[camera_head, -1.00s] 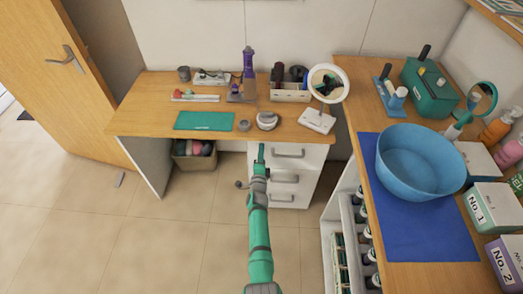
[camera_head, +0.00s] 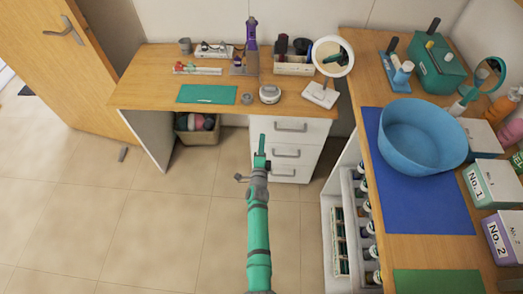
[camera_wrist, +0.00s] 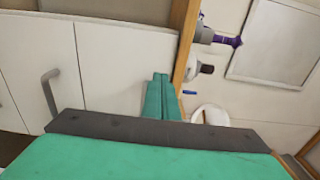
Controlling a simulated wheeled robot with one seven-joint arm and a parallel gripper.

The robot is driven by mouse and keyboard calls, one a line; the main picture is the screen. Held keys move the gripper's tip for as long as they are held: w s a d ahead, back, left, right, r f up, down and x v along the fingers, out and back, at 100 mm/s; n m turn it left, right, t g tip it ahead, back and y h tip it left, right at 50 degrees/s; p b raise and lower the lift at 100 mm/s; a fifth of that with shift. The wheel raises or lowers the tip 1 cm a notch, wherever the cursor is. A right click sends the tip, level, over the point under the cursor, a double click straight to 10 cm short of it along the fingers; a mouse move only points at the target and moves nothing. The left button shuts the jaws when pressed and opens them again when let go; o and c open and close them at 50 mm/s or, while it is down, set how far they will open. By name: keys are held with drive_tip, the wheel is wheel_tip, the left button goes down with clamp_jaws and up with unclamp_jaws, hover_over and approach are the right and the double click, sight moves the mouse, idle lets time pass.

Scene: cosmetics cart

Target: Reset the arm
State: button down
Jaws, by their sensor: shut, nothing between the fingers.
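My gripper (camera_head: 261,145) is green and points away from me, in front of the white drawer unit under the desk. It is shut and empty. In the wrist view its two green fingers (camera_wrist: 161,98) lie together with nothing between them. My green arm reaches up the middle of the head view, over the tiled floor. The gripper appears apart from the drawers and the desk.
The wooden desk (camera_head: 150,92) holds a green mat (camera_head: 207,94), a round mirror (camera_head: 332,57) and small tools. White drawers (camera_head: 290,150) stand below it. At right, a counter carries a blue bowl (camera_head: 422,140) on a blue mat (camera_head: 420,212). The floor at left is clear.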

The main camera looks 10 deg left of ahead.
drive_tip(key=shift+s+d, duration=0.1)
drive_tip(key=shift+s, duration=2.35)
drive_tip(key=s+d+n+g, duration=0.15)
drive_tip(key=s+n, duration=0.25)
drive_tip(key=s, duration=1)
drive_tip(key=s+d+n, duration=0.3)
drive_tip(key=s+n, duration=0.1)
drive_tip(key=s, duration=1)
drive_tip(key=s+d+r+n+g, duration=0.1)
drive_tip(key=s+d+r+n, duration=0.1)
drive_tip(key=s+r+n, duration=0.7)
drive_tip(key=s+r, duration=0.8)
drive_tip(key=s, duration=0.2)
drive_tip(key=shift+s+n+h, duration=0.3)
drive_tip(key=shift+s, duration=0.05)
